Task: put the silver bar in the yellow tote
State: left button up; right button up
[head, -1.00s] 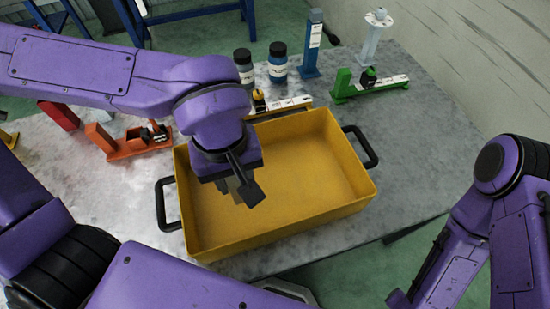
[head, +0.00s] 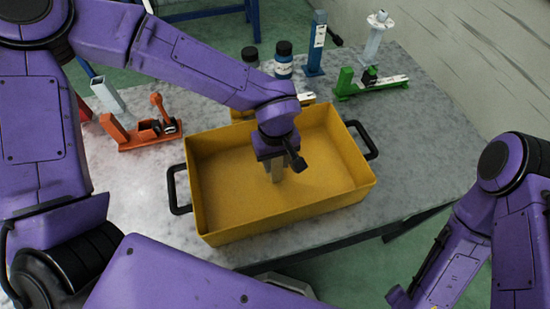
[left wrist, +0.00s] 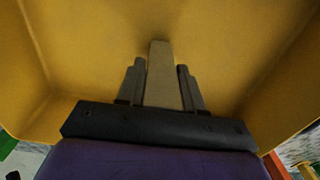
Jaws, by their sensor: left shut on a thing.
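The yellow tote (head: 225,225) stands on the table with its black handles at left and right, and its inside is otherwise bare. My left gripper (head: 276,164) reaches down inside it, right of the middle. It is shut on the silver bar (head: 277,174), which points down below the fingers and looks tan in the tote's light. In the left wrist view the bar (left wrist: 161,72) sits between the two dark fingers (left wrist: 160,85), with the tote walls around. I cannot tell whether the bar's end touches the tote floor. My right gripper is out of view.
Behind the tote stand dark bottles (head: 283,62), a blue post (head: 317,45), a pale post (head: 376,38) and a green bracket (head: 370,86). At the left are an orange part (head: 140,136) and a pale square tube (head: 107,97). The table right of the tote is clear.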

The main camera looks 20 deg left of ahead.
pick_arm(q)
jog(key=o, duration=1.1)
jog(key=shift+s, duration=0.2)
jog(key=shift+r, duration=0.15)
notch_tip(320, 180, up, 12)
jog(key=shift+w+b, duration=0.1)
jog(key=shift+b, duration=0.2)
